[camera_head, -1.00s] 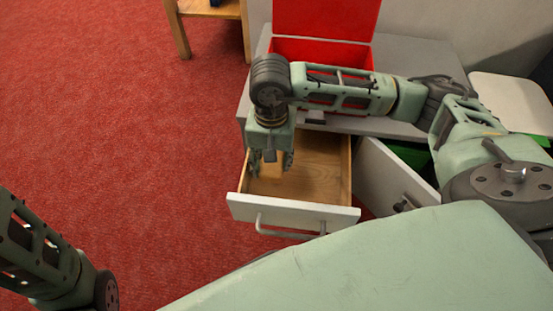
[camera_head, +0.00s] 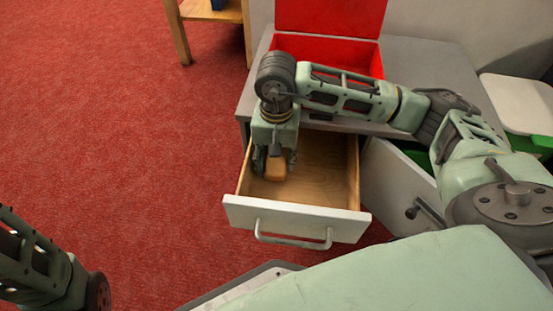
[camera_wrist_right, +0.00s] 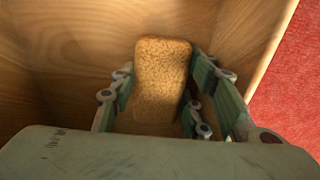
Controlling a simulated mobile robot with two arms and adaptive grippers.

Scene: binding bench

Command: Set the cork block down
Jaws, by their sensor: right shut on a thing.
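The cork block (camera_head: 276,165) is a small tan block between the fingers of my right gripper (camera_head: 272,160), at the left side of the open drawer (camera_head: 325,185). In the right wrist view the speckled block (camera_wrist_right: 161,75) stands out between the two green fingers of the gripper (camera_wrist_right: 165,95), with the wooden drawer interior around it. The gripper is shut on the block. I cannot tell whether the block touches the drawer floor. My left arm shows at the lower left, but its gripper is out of view.
A red box (camera_head: 330,18) with a raised lid stands on the grey bench top (camera_head: 420,60). A white door (camera_head: 400,190) stands open right of the drawer, with something green (camera_head: 415,152) behind it. The right part of the drawer is clear. Red carpet (camera_head: 130,130) lies at the left.

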